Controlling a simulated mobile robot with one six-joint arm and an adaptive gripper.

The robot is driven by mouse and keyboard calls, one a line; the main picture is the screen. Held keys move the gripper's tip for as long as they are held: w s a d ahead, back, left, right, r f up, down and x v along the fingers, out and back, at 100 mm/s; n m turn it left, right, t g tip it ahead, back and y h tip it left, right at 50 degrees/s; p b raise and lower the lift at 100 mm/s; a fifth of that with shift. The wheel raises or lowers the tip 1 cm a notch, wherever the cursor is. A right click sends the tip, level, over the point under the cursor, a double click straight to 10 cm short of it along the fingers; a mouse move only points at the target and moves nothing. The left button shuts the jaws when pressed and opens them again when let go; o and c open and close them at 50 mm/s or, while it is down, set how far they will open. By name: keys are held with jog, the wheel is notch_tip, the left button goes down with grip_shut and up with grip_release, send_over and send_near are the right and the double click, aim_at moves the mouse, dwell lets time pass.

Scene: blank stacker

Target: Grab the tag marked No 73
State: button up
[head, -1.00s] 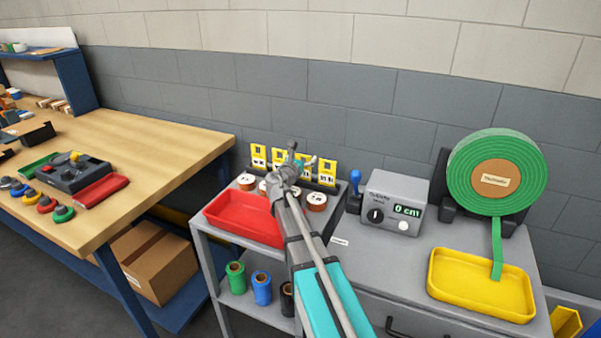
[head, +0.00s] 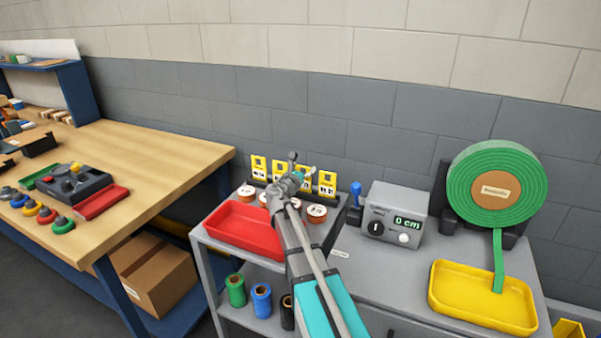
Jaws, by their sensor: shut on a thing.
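Several yellow tags stand in a row in a dark rack at the back of the grey cart. The leftmost tag (head: 259,167), the second tag (head: 278,169) and the rightmost tag (head: 327,184) show clearly; another is partly hidden behind my gripper. The printed numbers are too small to read, so I cannot tell which is No 73. My gripper (head: 299,172) is at the rack, right of the second tag, shut on a yellow tag. Its fingers and the contact are mostly hidden by its own body.
Round brown-and-white rolls (head: 317,213) stand in front of the rack. A red tray (head: 243,229) lies nearer the cart's edge. To the right are a blue-handled stamp (head: 356,192), a grey counter box (head: 396,212), a yellow tray (head: 484,325) and a green tape roll (head: 460,185).

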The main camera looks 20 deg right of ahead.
jog(key=shift+r+p, duration=1.4)
jog(key=shift+r, duration=0.1)
jog(key=s+a+r+p, duration=0.1)
jog(key=s+r+p, duration=0.9)
jog(key=s, duration=0.4)
jog(key=shift+a, duration=0.35)
